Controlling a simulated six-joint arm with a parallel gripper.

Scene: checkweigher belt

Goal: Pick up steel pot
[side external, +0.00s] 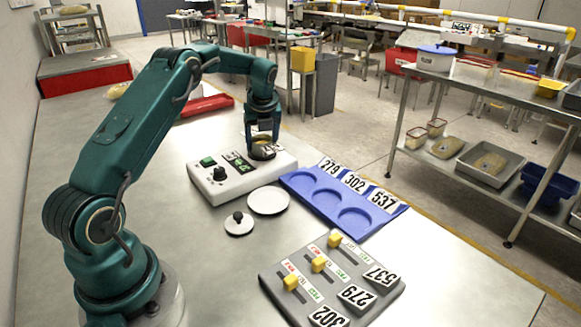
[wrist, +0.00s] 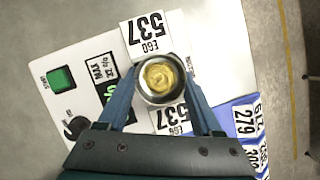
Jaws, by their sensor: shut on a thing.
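The steel pot (side external: 262,153) is a small round metal cup at the far right end of the white scale (side external: 228,188). In the wrist view the steel pot (wrist: 147,96) is seen from above, with yellow contents inside. My gripper (side external: 262,138) points down over it, and its two blue fingers (wrist: 161,78) are closed on opposite sides of the pot. I cannot tell whether the pot touches the scale or hangs just above it. Cards marked 537 (wrist: 148,34) show beside the pot in the wrist view.
A white disc (side external: 268,201) and a small black-knobbed lid (side external: 238,226) lie in front. A grey panel (side external: 275,277) with yellow sliders is nearer. The right foreground table is clear.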

